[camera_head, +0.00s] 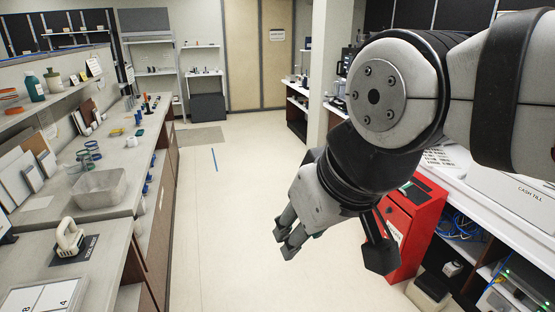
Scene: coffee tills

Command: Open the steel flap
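I cannot make out a steel flap for certain in the head view. A red box (427,215) stands on the floor at the right, below the counter, with a dark panel (416,192) and a small green mark on its sloping top. My arm covers part of the box. My gripper (335,250) hangs in front of and to the left of the red box, pointing down. Its fingers are spread wide, with no object seen between them. One dark finger overlaps the box in the picture; whether it touches cannot be told.
A long counter (120,165) with a clear tray (100,188) and tools runs along the left. A white counter with a cash till box (515,195) is at the right, with blue cables (458,227) below. The pale floor (225,215) between is mostly clear.

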